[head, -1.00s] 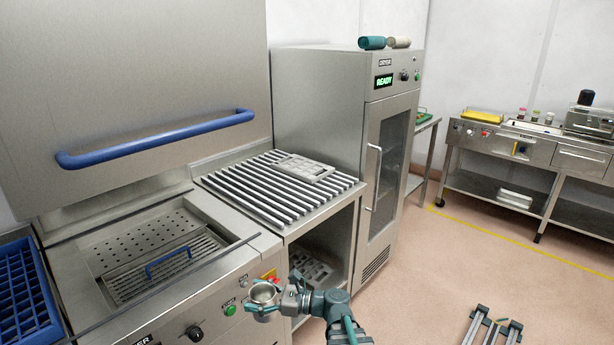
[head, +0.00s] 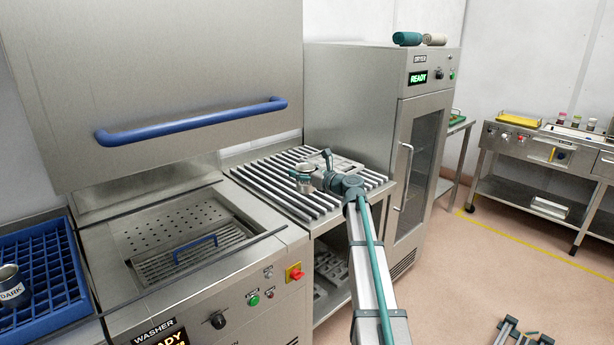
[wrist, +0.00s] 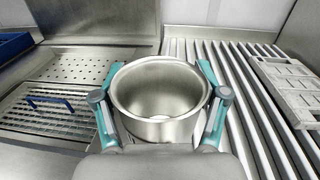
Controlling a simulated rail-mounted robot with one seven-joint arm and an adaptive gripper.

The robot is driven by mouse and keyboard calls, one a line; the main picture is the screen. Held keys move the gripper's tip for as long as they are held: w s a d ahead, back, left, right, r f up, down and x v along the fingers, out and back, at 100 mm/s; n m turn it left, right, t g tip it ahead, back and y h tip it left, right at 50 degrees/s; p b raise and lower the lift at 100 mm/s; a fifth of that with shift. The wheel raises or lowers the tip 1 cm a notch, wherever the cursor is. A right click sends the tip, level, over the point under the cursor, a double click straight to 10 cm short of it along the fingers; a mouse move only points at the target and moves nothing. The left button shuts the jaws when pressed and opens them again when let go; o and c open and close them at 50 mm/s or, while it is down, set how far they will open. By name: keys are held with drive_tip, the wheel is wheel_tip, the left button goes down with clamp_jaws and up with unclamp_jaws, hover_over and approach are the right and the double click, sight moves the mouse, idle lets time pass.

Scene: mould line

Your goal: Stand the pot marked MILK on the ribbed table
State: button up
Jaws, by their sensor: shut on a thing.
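My gripper (wrist: 162,118) is shut on a round steel pot (wrist: 160,92), with one finger on each side of it. The pot is upright and looks empty inside. No marking on it shows in either view. The ribbed table also shows in the wrist view (wrist: 245,100), behind and to the right of the pot.
A grey mould (wrist: 290,90) lies on the ribs at the right. The washer basin (head: 190,225) with a blue-handled grid is at the left under a raised hood. A pot marked DARK (head: 12,288) stands in a blue rack (head: 60,305). The dryer (head: 370,95) stands behind.

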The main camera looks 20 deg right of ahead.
drive_tip(key=w+d+r+m+t+h, duration=0.2)
drive_tip(key=w+d+r+h, duration=0.15)
drive_tip(key=w+d, duration=0.25)
drive_tip(key=shift+m, duration=0.3)
drive_tip(key=w+d+f+p, duration=0.1)
drive_tip(key=w+d+f, duration=0.1)
drive_tip(key=w+f, duration=0.2)
drive_tip(key=w+d+f+p, duration=0.1)
drive_tip(key=w+d+f, duration=0.1)
drive_tip(key=w+f, duration=0.2)
drive_tip(key=w+d+f+p, duration=0.1)
drive_tip(key=w+d+f, duration=0.1)
drive_tip(key=w+f, duration=0.2)
drive_tip(key=shift+w+d+p, duration=0.1)
drive_tip(key=shift+d+p, duration=0.2)
drive_tip(key=shift+p, duration=0.1)
drive_tip(key=shift+f, duration=0.25)
drive_tip(key=shift+f, duration=0.2)
drive_tip(key=o, duration=1.3)
drive_tip(key=shift+r, duration=0.1)
